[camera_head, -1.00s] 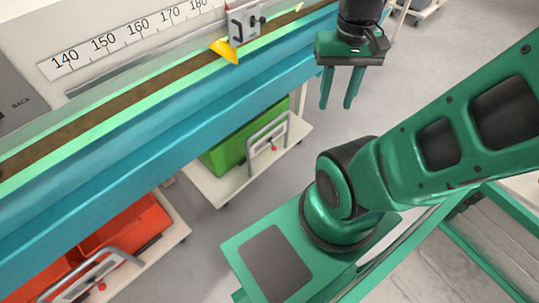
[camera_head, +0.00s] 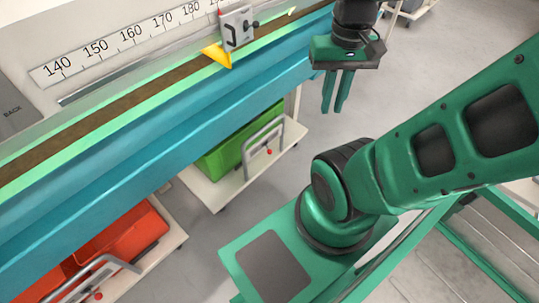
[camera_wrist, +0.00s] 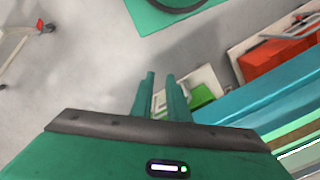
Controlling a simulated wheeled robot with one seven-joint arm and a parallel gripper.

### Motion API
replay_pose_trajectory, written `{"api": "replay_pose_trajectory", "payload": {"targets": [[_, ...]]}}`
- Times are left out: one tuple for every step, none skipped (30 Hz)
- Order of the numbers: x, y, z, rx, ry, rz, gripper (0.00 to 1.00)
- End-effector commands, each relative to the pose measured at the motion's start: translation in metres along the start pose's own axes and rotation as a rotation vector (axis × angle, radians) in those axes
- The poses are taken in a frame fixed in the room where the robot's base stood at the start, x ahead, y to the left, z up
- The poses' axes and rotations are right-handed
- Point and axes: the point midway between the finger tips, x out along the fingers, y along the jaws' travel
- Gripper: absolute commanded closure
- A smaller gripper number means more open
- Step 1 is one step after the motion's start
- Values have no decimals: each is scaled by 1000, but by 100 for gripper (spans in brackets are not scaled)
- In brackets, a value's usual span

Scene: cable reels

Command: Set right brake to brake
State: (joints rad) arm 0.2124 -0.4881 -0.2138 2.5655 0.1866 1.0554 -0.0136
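No part that I can surely tell as the right brake shows in either view. My gripper (camera_head: 335,110) hangs fingers down at the upper middle of the head view, in the air off the bench's front edge. Its two green fingers stand close together with a narrow gap and nothing between them. In the wrist view the gripper (camera_wrist: 160,74) also shows empty, with floor and a cart beyond its fingers.
A blue-edged bench (camera_head: 180,135) with a number scale (camera_head: 130,38), a grey clamp block (camera_head: 237,28) and a yellow pointer (camera_head: 219,56) runs along the left. Carts with a green crate (camera_head: 235,146) and a red crate (camera_head: 122,243) stand below. Grey floor is clear under the gripper.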

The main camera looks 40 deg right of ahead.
Motion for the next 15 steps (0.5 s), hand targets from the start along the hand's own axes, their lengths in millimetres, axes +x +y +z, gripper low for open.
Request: {"api": "replay_pose_trajectory", "payload": {"targets": [[-2,2,2,5,13,-4,98],[-1,2,1,5,14,-1,100],[0,2,-3,5,15,3,100],[1,1,-7,4,17,8,100],[3,0,-11,4,19,14,100],[6,-2,-17,5,22,22,100],[8,-3,-23,5,25,29,100],[10,-4,-29,5,30,36,100],[14,-6,-37,4,35,47,100],[17,-7,-44,2,41,55,100],[20,-8,-51,0,46,63,100],[25,-10,-59,-1,52,73,100],[28,-12,-66,-2,57,81,100],[32,-13,-72,-4,63,89,100],[37,-16,-81,-7,71,99,100]]}}
